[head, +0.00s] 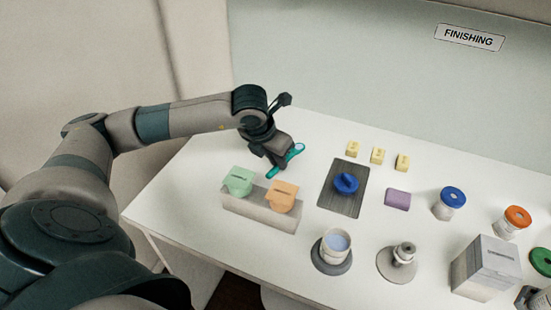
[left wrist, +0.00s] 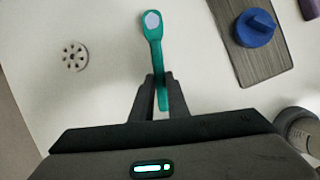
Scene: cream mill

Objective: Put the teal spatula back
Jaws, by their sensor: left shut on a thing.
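The teal spatula (head: 293,152) is in the jaws of my left gripper (head: 280,164), over the far left part of the white table. In the left wrist view, the spatula (left wrist: 153,38) points up the picture, with a pale patch on its rounded end. The fingers of my left gripper (left wrist: 160,82) are shut on its narrow part. I cannot tell whether the spatula touches the table. My right gripper is not in view.
A pale disc with several dark holes (left wrist: 75,57) lies left of the spatula. A grey block (head: 259,212) bearing green and orange pieces stands in front of my left gripper. Right are a dark board (head: 354,172) with a blue knobbed piece (head: 345,184), a cup (head: 335,246) and jars.

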